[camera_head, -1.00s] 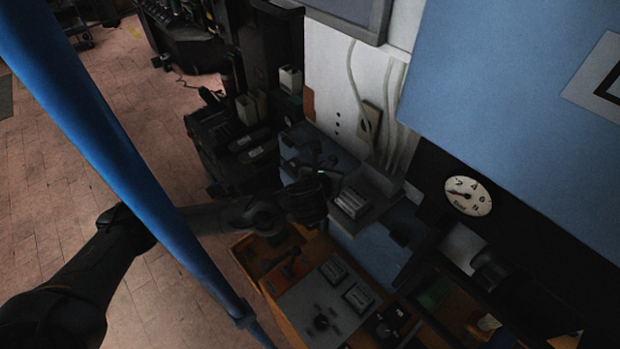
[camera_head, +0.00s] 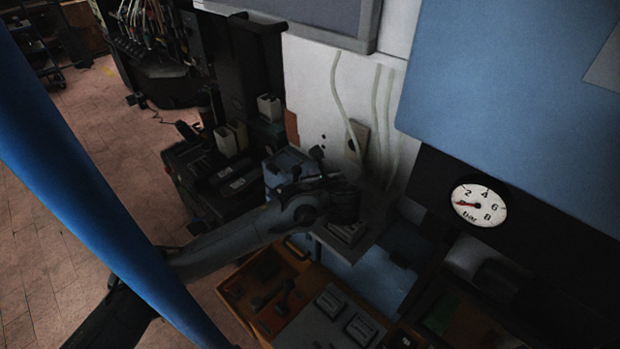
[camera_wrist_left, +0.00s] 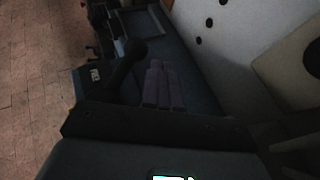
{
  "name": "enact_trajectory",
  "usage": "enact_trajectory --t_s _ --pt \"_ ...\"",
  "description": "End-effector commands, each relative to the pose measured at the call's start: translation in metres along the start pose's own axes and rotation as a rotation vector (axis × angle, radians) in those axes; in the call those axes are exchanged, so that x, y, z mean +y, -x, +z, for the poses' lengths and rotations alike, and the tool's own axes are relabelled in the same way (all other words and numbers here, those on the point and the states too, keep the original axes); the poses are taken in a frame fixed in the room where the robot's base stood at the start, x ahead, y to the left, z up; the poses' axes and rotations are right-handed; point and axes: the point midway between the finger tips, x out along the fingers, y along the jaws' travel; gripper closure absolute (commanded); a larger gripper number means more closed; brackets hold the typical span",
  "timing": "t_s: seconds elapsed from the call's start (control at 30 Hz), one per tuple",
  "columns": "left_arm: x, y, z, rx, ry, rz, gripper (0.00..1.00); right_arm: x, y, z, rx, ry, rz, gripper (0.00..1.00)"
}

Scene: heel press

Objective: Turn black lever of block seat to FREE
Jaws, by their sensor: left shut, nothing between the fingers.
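A black lever with a round knob (camera_wrist_left: 133,52) stands tilted on the block seat's dark bluish top in the left wrist view. A small dark label with pale lettering (camera_wrist_left: 95,73), too small to read, is left of its base. My left gripper (camera_wrist_left: 161,68) is shut and empty, its fingers just right of the lever; a small gap seems to show. In the head view its dark body (camera_head: 342,204) is over the bench beside the blue block seat (camera_head: 286,161). A black knobbed lever (camera_head: 317,154) shows behind my arm there. Fingertips are hidden there. My right gripper is not visible.
A pale wall panel (camera_head: 315,95) with hoses (camera_head: 347,105) rises close behind. A white gauge (camera_head: 479,204) is at right. An orange-brown console (camera_head: 236,290) with a black handle (camera_head: 285,295) lies below. Open floor (camera_head: 110,165) is left.

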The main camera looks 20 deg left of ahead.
Motion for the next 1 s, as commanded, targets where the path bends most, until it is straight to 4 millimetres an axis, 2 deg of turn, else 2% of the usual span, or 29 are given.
enact_trajectory --t_s 0.4,1.0 --pt "0.006 -0.011 0.006 0.001 -0.002 -0.002 1.00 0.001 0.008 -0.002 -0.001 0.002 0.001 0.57" --pt "0.007 -0.013 0.006 0.001 -0.001 -0.002 1.00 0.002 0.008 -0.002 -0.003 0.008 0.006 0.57"
